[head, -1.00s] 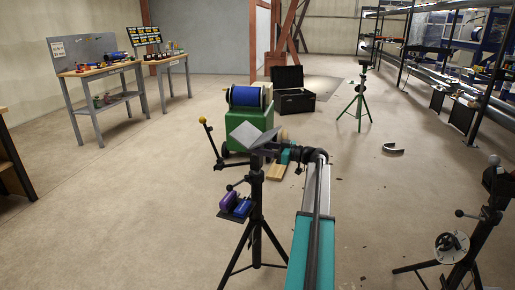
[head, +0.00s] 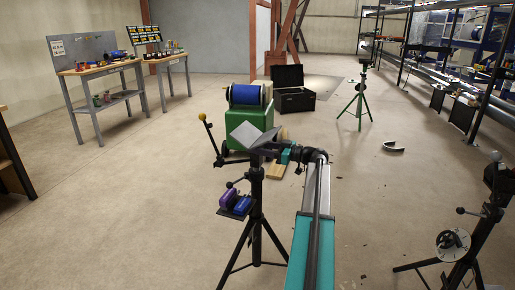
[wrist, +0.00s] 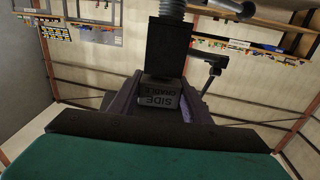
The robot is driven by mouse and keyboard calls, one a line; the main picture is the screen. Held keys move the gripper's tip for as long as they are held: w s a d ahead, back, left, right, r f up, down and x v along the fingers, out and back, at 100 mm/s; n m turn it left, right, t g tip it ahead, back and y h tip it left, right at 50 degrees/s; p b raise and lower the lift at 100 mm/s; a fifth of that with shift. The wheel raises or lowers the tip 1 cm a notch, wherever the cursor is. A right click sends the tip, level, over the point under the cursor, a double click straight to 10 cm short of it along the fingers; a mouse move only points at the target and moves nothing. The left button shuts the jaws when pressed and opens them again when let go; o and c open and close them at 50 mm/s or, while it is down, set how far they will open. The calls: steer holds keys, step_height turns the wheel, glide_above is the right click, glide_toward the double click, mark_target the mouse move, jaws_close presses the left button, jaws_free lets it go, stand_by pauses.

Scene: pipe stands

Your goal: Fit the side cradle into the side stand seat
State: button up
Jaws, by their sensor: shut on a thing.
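The side cradle, a dark grey angled piece (head: 265,142), is at the top of the black tripod stand (head: 256,190) in the head view. Its label block (wrist: 160,101), with upside-down "SIDE CRADLE" lettering, shows in the wrist view. My gripper (head: 281,152) is shut on the cradle from the right; its jaws (wrist: 160,112) flank the label block. A dark square post (wrist: 167,52) lines up with the block, with a ribbed grey rod beyond it. A dark clamp handle (wrist: 211,72) stands beside the post. The seat is hidden, so I cannot tell how deep the cradle sits.
A small tray on the stand carries purple and blue items (head: 236,202). A green cart (head: 250,125) with a blue drum is behind. Another dark stand (head: 470,235) is at right, a green tripod (head: 360,105) farther back.

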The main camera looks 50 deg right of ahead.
steer(key=shift+f+b, duration=0.3)
steer(key=shift+f, duration=0.05)
steer(key=o, duration=1.6)
steer(key=shift+a, duration=0.1)
steer(key=shift+s+f, duration=0.1)
steer(key=b+v, duration=0.1)
steer(key=v, duration=0.4)
steer(key=shift+b, duration=0.3)
steer(key=p+v, duration=0.1)
steer(key=v, duration=1.2)
steer(key=shift+s+d+p, duration=0.25)
steer(key=shift+s+p, duration=0.05)
steer(key=shift+p, duration=0.05)
